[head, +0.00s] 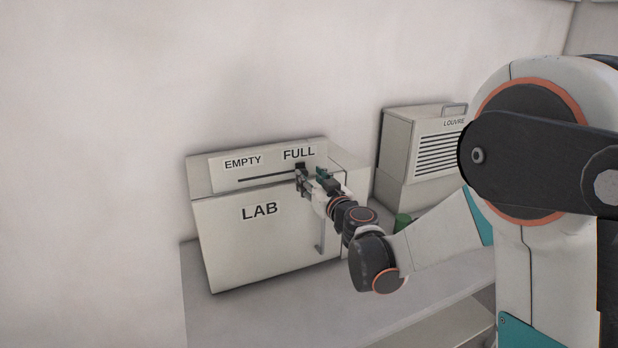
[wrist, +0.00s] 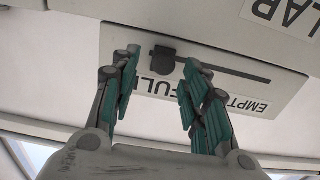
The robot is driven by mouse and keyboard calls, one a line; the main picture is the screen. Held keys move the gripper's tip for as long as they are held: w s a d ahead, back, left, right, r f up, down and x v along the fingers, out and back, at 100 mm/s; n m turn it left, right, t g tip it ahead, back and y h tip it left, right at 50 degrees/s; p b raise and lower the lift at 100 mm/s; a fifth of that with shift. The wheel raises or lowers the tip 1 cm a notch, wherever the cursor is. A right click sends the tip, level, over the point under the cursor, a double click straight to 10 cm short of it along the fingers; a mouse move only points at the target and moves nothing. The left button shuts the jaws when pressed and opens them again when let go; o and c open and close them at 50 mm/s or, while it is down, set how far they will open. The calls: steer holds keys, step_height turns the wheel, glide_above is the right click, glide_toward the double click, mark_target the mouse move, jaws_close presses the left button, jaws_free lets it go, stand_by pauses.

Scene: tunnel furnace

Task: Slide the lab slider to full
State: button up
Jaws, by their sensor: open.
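The lab slider is a dark knob (wrist: 164,60) on a thin dark slot in a white panel (head: 225,175) marked EMPTY and FULL. The panel is on the front of the LAB box (head: 235,255). In the upside-down wrist view the knob is at the slot's left end, by the FULL label, away from EMPTY. My gripper (head: 309,176) is open at the FULL end in the head view and partly hides the knob. In the wrist view its teal-padded fingers are spread, one on each side of the knob, with gaps visible. Depth to the panel is unclear.
The LAB box stands on a grey bench (head: 235,315) against a pale wall. A vertical handle (head: 320,235) is below my wrist. A louvred box (head: 398,145) stands to the right, and a green object (head: 403,220) sits near my forearm.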

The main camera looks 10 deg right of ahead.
steer(key=v, duration=1)
steer(key=shift+d+r, duration=0.1)
steer(key=shift+r, duration=0.05)
steer(key=s+d+r+m+h+b, duration=0.2)
steer(key=s+d+r+m+h, duration=0.25)
steer(key=d+h, duration=0.35)
steer(key=s+d+f+m+g+h+b, duration=0.1)
steer(key=s+d+f+m+g, duration=0.15)
steer(key=s+d, duration=0.4)
steer(key=s+a+f+n+g+y+b, duration=0.1)
steer(key=s+a+f+g, duration=0.2)
steer(key=s+f, duration=0.3)
steer(key=s+a+f+n+g+y+b, duration=0.1)
steer(key=s+f, duration=0.6)
steer(key=s, duration=0.7)
steer(key=a+n+g+y, duration=0.1)
steer(key=a+g, duration=0.1)
steer(key=g, duration=0.1)
steer(key=shift+s+f+g, duration=0.25)
steer(key=shift+g, duration=0.1)
